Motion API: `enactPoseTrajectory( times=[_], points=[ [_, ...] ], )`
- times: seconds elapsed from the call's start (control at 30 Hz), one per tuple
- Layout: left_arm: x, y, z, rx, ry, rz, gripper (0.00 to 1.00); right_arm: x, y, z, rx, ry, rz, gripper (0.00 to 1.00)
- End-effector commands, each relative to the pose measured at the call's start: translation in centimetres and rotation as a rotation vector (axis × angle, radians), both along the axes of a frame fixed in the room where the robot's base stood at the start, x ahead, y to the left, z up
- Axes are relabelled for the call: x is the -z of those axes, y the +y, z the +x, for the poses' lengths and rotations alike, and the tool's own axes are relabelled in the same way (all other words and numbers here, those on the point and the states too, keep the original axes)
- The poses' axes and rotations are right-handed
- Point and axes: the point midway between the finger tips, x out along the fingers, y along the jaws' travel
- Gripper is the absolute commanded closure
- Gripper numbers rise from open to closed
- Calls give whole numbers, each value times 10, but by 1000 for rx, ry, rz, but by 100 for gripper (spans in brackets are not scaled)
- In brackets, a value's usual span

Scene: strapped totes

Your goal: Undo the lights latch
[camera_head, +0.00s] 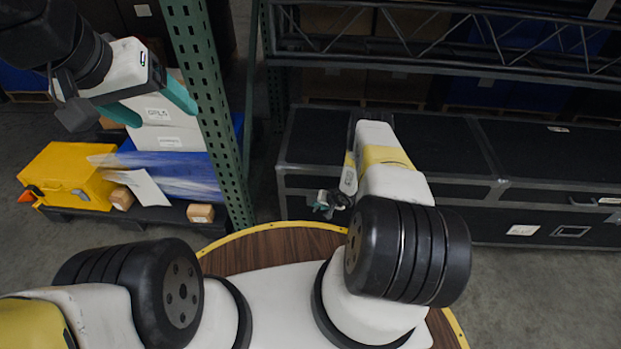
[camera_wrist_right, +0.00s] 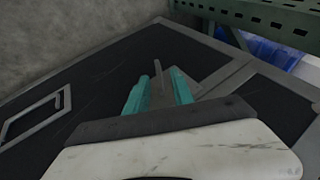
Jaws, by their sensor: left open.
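No label readable as "lights" shows, so I cannot tell which latch is the lights one. A yellow case (camera_head: 70,172) with an orange latch (camera_head: 30,194) stands on a dark pallet at the left. My left gripper (camera_head: 167,118) has its teal fingers spread over a white labelled box (camera_head: 168,138), above and right of the yellow case. I cannot tell whether it touches the box. My right gripper (camera_head: 330,205) is low before a black case (camera_head: 300,150). In the right wrist view its teal fingers (camera_wrist_right: 161,82) are apart, with a thin grey bar showing between them.
A green perforated rack post (camera_head: 205,110) stands just right of the white box. Small cardboard boxes (camera_head: 200,213) and a blue tote (camera_head: 190,172) sit near the yellow case. Long black cases (camera_head: 545,155) fill the right under a metal truss. Grey floor is clear at lower right.

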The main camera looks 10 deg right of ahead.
Motion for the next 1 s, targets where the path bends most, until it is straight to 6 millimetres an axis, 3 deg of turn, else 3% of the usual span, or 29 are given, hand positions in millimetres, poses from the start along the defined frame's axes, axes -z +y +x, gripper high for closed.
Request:
enactPoseTrajectory(
  times=[0.2,0.47,0.6,1.0],
  points=[
    [0,0,0,0,0,0,24,11,4,6,-2,0,-1,71],
    [0,0,0,0,0,0,24,11,4,6,0,0,-1,71],
    [0,0,0,0,0,0,24,11,4,6,0,0,-1,98],
    [0,0,0,0,0,0,24,10,5,9,2,9,-53,100]
  ],
)
